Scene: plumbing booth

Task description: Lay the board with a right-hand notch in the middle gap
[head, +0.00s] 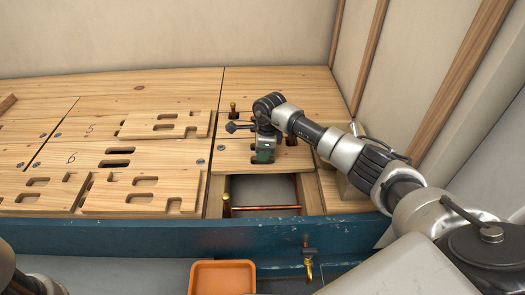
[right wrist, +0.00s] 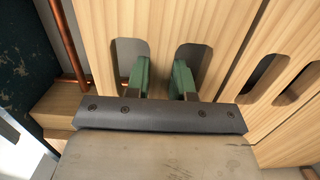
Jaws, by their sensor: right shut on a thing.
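My right gripper (head: 263,156) is over a pale wooden board (head: 235,160) at the back edge of an open gap (head: 265,190). In the right wrist view its green fingers (right wrist: 161,80) reach into two slots of the board (right wrist: 160,40), one each side of the wooden strip between them, and are shut on it. Whether the board rests on its supports or hangs just above them I cannot tell, and the gripper hides its notch. My left gripper is out of view.
Slotted boards lie on the floor at left: one at the back (head: 165,124), one in front (head: 145,192), one far left (head: 40,190). A copper pipe (head: 265,208) crosses the open gap. A blue front beam (head: 140,235) and an orange tray (head: 222,278) are nearer me.

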